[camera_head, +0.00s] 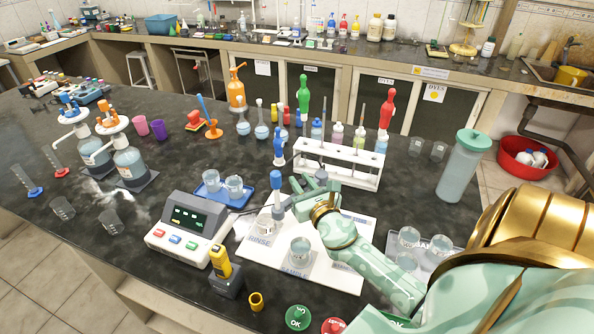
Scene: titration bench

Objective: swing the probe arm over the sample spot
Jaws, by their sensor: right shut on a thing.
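The probe (276,191) has a blue cap and hangs upright at the mat's RINSE end, by the rinse beaker (263,225). My right gripper (303,188) is at the probe arm just right of the probe and is shut on it; the fingers hide much of the arm. The sample beaker (299,251) stands on the SAMPLE spot of the white mat (338,281), to the right of and nearer than the rinse beaker. My left gripper is not in view.
A meter (190,229) with coloured buttons stands left of the mat. A blue tray (245,199) with beakers lies behind it. A white rack (352,171) stands behind my gripper. A yellow-topped holder (222,263) and a green OK button (297,318) are in front.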

